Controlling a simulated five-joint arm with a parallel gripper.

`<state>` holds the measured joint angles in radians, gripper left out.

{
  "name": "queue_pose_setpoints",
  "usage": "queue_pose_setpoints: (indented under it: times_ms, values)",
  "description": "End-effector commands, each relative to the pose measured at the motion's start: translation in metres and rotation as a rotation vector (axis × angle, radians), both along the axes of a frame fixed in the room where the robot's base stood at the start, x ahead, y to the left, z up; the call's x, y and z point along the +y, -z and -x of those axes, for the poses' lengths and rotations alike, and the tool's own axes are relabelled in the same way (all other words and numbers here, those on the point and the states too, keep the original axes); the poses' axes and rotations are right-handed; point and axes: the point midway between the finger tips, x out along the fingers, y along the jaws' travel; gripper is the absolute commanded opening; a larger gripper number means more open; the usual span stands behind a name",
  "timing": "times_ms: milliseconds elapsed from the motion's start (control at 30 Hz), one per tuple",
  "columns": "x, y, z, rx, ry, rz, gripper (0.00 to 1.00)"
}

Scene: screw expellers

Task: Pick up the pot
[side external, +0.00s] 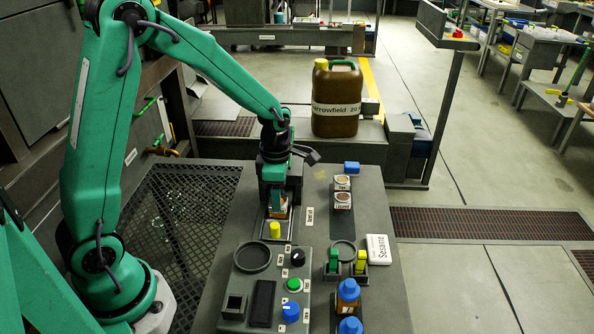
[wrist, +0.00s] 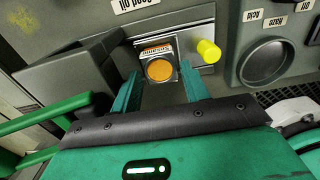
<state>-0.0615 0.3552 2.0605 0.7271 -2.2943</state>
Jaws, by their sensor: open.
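A small square pot with a round orange top (wrist: 160,69) and a label stands on a metal plate (wrist: 176,27) in the wrist view. My gripper (wrist: 161,76) is open, with one green fingertip on each side of the pot's near part. Whether the fingers touch the pot I cannot tell. In the side view my gripper (side external: 278,205) points down at the bench, and the pot (side external: 283,212) is partly hidden behind it.
A yellow knob (side external: 275,230) sticks up from the plate near the pot; it also shows in the wrist view (wrist: 208,50). Blue-capped bottles (side external: 348,291), a Sesame sign (side external: 377,249) and a control panel (side external: 270,285) fill the front.

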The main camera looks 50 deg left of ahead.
Motion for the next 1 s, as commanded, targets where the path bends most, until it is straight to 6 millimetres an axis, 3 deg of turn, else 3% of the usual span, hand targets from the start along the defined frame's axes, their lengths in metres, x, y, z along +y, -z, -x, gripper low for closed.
queue_pose_setpoints:
  times_ms: [200, 667, 833, 900, 1000]
  values:
    - [0.0002, 0.0131, -0.0001, -0.001, 0.000, -0.001, 0.45]
    - [0.0004, 0.0129, -0.0002, -0.001, 0.000, 0.000, 0.45]
    - [0.0003, 0.0128, -0.0001, -0.001, 0.000, 0.000, 0.16]
    - [0.0004, 0.0126, -0.0003, -0.002, 0.000, -0.001, 0.09]
    - [0.0003, 0.0125, -0.0004, -0.002, 0.000, -0.001, 0.09]
